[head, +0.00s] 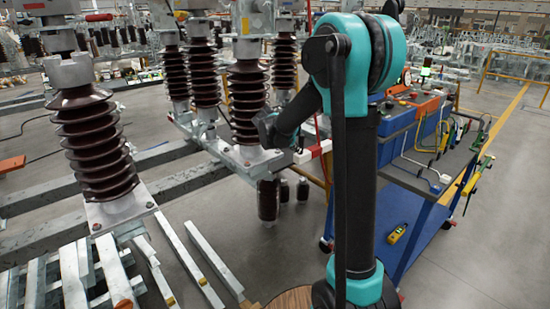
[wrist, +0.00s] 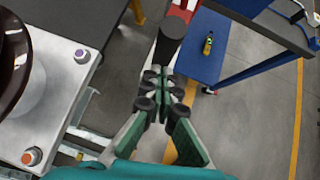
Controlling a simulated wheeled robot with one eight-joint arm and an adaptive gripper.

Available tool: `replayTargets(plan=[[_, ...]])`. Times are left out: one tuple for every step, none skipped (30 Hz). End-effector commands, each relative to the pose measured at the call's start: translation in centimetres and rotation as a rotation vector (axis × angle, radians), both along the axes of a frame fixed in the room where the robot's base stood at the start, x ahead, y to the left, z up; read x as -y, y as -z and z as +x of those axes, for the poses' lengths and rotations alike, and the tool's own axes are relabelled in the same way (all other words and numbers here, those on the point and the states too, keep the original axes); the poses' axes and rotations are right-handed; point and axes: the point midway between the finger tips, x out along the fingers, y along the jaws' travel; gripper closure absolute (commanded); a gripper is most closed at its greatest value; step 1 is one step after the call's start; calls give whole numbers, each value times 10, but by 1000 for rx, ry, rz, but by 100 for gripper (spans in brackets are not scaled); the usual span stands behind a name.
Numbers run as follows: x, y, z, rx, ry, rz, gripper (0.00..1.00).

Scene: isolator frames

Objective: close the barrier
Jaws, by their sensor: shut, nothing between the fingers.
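A red-and-white piece, which looks like part of the barrier (wrist: 184,9), shows at the top of the wrist view with a dark rounded end below it. In the head view a red-and-white bar (head: 318,150) shows just left of my upright arm link; the rest of it is hidden. My gripper (wrist: 162,78) is shut and empty, with its fingertips just below the dark end in the wrist view. I cannot tell whether they touch it. In the head view the gripper is mostly hidden by my arm.
A brown insulator stands on a bolted metal plate (wrist: 62,85) close on the left in the wrist view. A blue trolley (head: 405,220) with tools and a yellow device (head: 396,234) stands right of my arm. Steel beams (head: 170,195) lie left. Floor is clear at the far right.

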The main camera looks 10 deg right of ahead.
Motion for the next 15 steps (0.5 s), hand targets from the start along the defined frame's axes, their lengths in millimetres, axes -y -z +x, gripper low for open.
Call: replayTargets(plan=[[19,0,11,1,8,0,100],[28,0,17,1,8,0,100],[40,0,25,1,7,-1,100],[49,0,30,1,8,0,100],[58,0,37,1,7,1,100],[70,0,44,1,7,-1,100],[79,0,50,1,8,0,100],[88,0,56,1,6,0,100],[99,0,64,1,7,1,100],[108,0,69,0,6,0,100],[116,0,75,1,6,0,100],[127,0,82,1,6,-1,100],[135,0,87,1,6,0,100],[142,0,92,1,5,0,100],[152,0,99,1,5,0,100]])
